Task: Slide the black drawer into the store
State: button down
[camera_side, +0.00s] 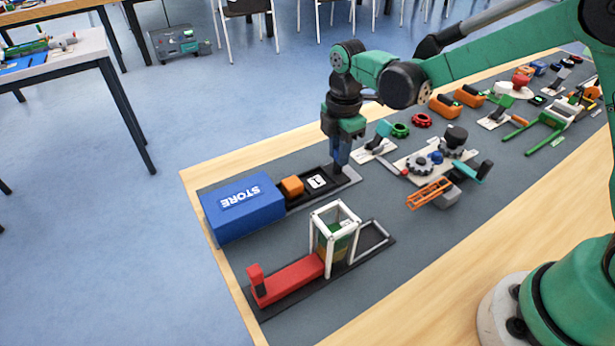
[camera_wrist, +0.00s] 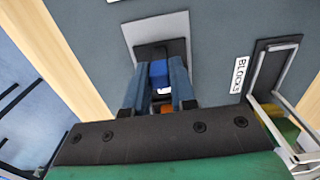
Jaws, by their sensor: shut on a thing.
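The blue box marked STORE (camera_side: 243,207) stands at the left end of the mat in the side view. The black drawer (camera_side: 326,190) sticks out of its right side along a dark track. An orange block (camera_side: 292,187) and a white-marked tile (camera_side: 317,182) sit in the drawer. My gripper (camera_side: 338,165) points down and is shut at the drawer's outer, right end. In the wrist view my gripper (camera_wrist: 158,88) has its two blue fingers around a small blue piece (camera_wrist: 158,73), with a bit of orange behind. The exact grip is partly hidden.
A red slider with a white-framed tower (camera_side: 335,235) stands in front of the drawer; its BLOCKS label (camera_wrist: 240,75) shows in the wrist view. Gear and crane models (camera_side: 440,150) crowd the mat to the right. The mat's wooden edge (camera_side: 250,150) runs behind the drawer.

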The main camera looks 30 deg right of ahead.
jog(key=shift+a, duration=5.65)
jog(key=c, duration=0.6)
grip_release()
jog(key=shift+c, duration=0.2)
notch_tip(320, 180, up, 7)
jog(key=s+d+r+m+t, duration=0.3)
jog(key=s+d+m+t, duration=0.4)
jog(key=s+d+m, duration=0.4)
jog(key=d+m, duration=0.4)
jog(key=m, duration=0.3)
jog(key=shift+s+d, duration=0.3)
jog(key=shift+s, duration=0.1)
